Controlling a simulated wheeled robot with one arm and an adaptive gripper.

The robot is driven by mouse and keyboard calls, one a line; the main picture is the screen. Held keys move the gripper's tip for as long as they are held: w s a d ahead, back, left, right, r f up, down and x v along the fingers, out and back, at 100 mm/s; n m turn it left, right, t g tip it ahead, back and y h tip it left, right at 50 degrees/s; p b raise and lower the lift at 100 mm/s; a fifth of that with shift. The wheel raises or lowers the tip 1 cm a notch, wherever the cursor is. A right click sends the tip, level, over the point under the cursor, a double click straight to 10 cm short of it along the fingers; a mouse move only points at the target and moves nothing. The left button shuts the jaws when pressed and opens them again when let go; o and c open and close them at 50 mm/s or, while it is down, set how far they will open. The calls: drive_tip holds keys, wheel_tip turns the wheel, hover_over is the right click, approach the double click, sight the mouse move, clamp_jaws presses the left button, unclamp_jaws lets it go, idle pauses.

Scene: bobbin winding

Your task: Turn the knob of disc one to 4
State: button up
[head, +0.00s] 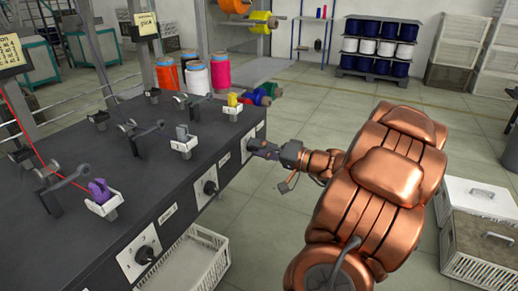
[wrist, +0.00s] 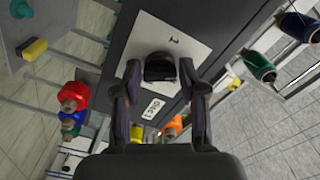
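The disc one knob (wrist: 159,67) is black and sits on a pale square plate (wrist: 183,38) on the machine's front face. A label (wrist: 153,108) below it in the wrist view seems to read "DISC 1". My gripper (wrist: 160,74) has one finger on each side of the knob, with a narrow gap visible on both sides, so it looks open around it. In the head view my gripper (head: 258,148) reaches the far-end plate (head: 246,146) and hides the knob there. The dial's numbers and the knob's pointer cannot be read.
Two more black knobs, a middle one (head: 210,187) and a near one (head: 145,255), are on the same front face. Open floor lies right of the bench.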

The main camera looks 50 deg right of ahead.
clamp_jaws()
drive_tip(key=m+p, duration=2.4)
drive_tip(key=p, duration=0.2)
idle(0.6)
